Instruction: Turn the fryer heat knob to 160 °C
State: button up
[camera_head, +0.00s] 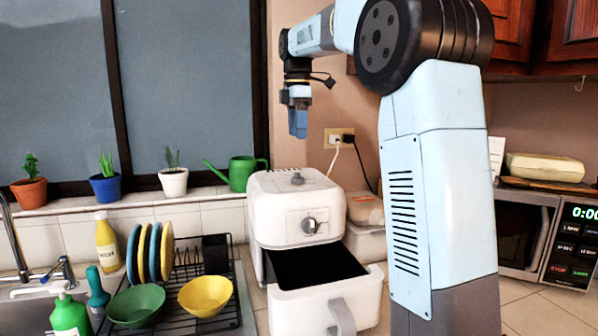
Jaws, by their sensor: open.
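The white fryer (272,225) stands on the counter at the middle, with its drawer (322,306) pulled out and the dark basket inside showing. A round grey knob (309,225) is on the fryer's front panel, and another knob (297,178) sits on its top. The markings are too small to read, so I cannot tell either setting or which is the heat knob. My gripper (298,134) hangs pointing down above and behind the top knob in the picture, apart from the fryer. It is open and empty; its fingers are seen nearly edge-on.
A dish rack (237,312) with plates and a green bowl (136,306) and a yellow bowl (206,296) stands left of the fryer. A green watering can (241,173) is on the sill. A microwave (530,235) is at right. My arm hides part of the counter.

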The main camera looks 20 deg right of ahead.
aim_at(298, 173)
notch_tip(298, 173, down, 12)
dwell(0.5)
jog(key=shift+c, duration=0.2)
jog(key=c, duration=0.9)
jog(key=shift+d, duration=0.2)
jog(key=shift+c, duration=0.5)
jog(key=shift+a, duration=0.1)
